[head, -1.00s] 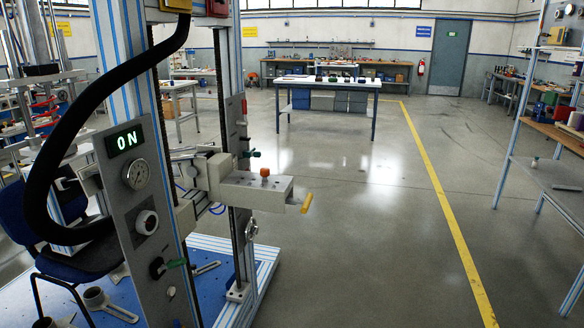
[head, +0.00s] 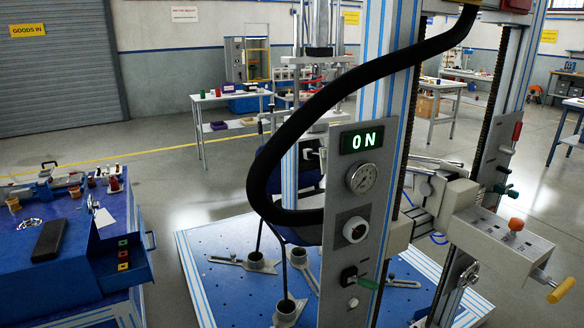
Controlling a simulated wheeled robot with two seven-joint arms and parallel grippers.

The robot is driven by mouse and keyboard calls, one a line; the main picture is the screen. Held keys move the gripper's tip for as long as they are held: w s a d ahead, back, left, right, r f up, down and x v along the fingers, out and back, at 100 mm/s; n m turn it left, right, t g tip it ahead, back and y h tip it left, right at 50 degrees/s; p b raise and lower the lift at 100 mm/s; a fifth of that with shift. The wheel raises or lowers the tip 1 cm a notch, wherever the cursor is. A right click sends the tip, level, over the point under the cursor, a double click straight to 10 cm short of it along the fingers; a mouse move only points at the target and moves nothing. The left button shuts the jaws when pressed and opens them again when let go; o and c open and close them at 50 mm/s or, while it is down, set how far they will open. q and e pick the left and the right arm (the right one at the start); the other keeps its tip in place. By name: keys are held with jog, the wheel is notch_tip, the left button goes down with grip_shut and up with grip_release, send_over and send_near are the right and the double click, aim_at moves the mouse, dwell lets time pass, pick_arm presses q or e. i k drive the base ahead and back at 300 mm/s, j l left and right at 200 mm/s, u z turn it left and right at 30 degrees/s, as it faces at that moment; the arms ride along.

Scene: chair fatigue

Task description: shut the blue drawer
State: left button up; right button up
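The blue drawer (head: 137,272) is at the left of the head view, in the blue bench unit (head: 60,285). It stands pulled out toward the right, with its inside showing. A dark handle (head: 151,240) is on its outer end. Several small green, yellow and red pieces (head: 123,254) show at the drawer. Neither of my grippers is in view.
A test rig (head: 360,230) with a lit "ON" panel stands at centre right on a blue perforated base (head: 215,265). A black hose (head: 330,92) loops off it. A black box (head: 49,240) lies on the bench unit. Grey floor (head: 160,190) is open behind the drawer.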

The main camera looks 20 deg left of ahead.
aim_at(102, 254)
jog(key=i+l+u, duration=0.1)
jog(key=u, duration=0.3)
jog(key=i+l+u, duration=0.15)
jog(key=u, duration=0.25)
jog(key=i+l+u, duration=0.1)
jog(key=l+u, duration=0.15)
jog(key=u, duration=0.15)
jog(key=l+u, duration=0.25)
jog(key=u, duration=0.15)
jog(key=i+l+u, duration=0.1)
jog(key=l+u, duration=0.2)
jog(key=i+l+u, duration=0.1)
jog(key=l+u, duration=0.15)
jog(key=l, duration=0.1)
